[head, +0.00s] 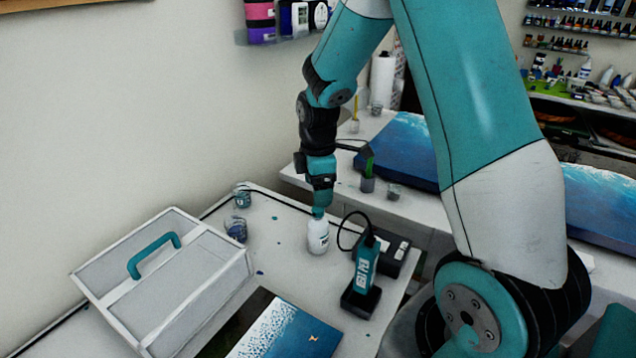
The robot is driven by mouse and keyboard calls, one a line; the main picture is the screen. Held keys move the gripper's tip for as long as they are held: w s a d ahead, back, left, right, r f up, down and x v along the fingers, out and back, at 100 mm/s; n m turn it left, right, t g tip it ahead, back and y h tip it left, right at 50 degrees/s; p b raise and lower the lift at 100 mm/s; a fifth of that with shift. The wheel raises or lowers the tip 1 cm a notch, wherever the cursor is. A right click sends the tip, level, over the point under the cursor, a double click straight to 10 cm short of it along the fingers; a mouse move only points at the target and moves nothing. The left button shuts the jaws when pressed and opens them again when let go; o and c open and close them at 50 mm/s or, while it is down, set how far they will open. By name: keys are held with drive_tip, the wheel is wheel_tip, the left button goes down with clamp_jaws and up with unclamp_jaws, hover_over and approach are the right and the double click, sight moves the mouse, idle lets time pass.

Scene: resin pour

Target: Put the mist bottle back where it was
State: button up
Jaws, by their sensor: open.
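The jaws are open. From here I cannot tell whether the fingers touch the bottle's top or stand around it.
Right of the bottle are a teal and black tool (365,268) and a black box (395,250). Left stand small cups (236,229) and a white case with a teal handle (154,254). A blue and dark panel (275,330) lies in front. Bare table lies between them.

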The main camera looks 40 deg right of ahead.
wheel_tip(320, 180, up, 2)
drive_tip(key=shift+r, duration=0.1)
drive_tip(key=s+a+r+m+y, duration=0.2)
drive_tip(key=s+a+r, duration=0.4)
drive_tip(key=s+a, duration=0.5)
drive_tip(key=s+a+r+m+y, duration=0.2)
drive_tip(key=s+a+r+m, duration=0.2)
drive_tip(key=s+a, duration=0.7)
wheel_tip(320, 180, up, 2)
drive_tip(key=shift+s+a+r, duration=0.15)
drive_tip(key=shift+a, duration=0.1)
